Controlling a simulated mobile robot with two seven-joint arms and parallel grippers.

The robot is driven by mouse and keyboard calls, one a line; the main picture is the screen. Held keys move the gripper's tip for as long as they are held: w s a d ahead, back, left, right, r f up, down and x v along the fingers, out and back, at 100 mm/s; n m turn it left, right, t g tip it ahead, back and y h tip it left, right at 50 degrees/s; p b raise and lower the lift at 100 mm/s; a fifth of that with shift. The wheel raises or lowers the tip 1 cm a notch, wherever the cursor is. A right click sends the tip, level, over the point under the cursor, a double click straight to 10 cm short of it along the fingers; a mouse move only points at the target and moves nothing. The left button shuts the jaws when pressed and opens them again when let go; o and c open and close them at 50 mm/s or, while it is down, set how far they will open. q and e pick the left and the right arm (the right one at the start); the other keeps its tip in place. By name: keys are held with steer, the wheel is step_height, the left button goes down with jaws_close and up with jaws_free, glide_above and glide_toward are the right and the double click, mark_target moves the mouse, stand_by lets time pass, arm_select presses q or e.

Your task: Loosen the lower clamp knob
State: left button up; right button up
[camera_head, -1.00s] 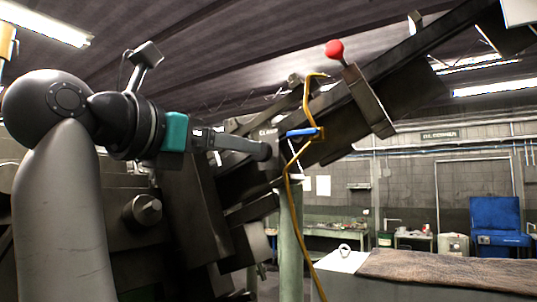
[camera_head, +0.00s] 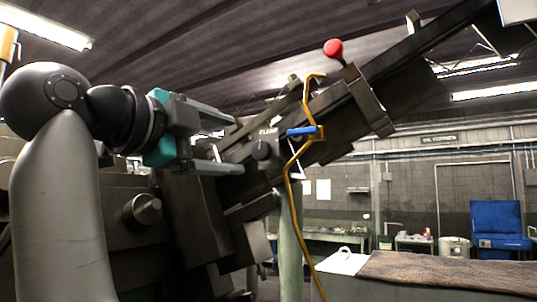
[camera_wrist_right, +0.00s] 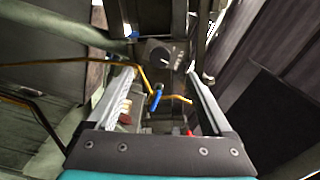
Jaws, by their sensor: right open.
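A dark round knob (camera_head: 262,150) sits on the sloping machine arm, just under a partly hidden label that seems to read "CLAMP". In the wrist view a dark round part with a light mark (camera_wrist_right: 158,55), which looks like the same knob, lies beyond the fingertips. My right gripper (camera_head: 237,143) is open, one finger above the other, with its tips just left of the knob and nothing between them. In the wrist view its fingers (camera_wrist_right: 161,75) are spread to both sides. My left gripper is not in view.
A yellow rod (camera_head: 288,190) with a blue handle (camera_head: 302,131) runs close right of the knob. A red ball lever (camera_head: 334,49) stands higher up. A metal knob (camera_head: 147,209) is lower left. A bench with a brown mat (camera_head: 440,270) is lower right.

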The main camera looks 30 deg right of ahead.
mark_target(259, 150)
steer(key=shift+n, duration=0.7)
steer(key=p+x, duration=0.1)
steer(key=x, duration=0.7)
steer(key=shift+w+d, duration=0.1)
steer(key=shift+d, duration=0.25)
steer(key=n, duration=0.3)
steer(key=shift+a+b, duration=0.2)
steer(key=shift+b, duration=0.1)
steer(key=n, duration=0.4)
steer(key=shift+n, duration=0.3)
jaws_close()
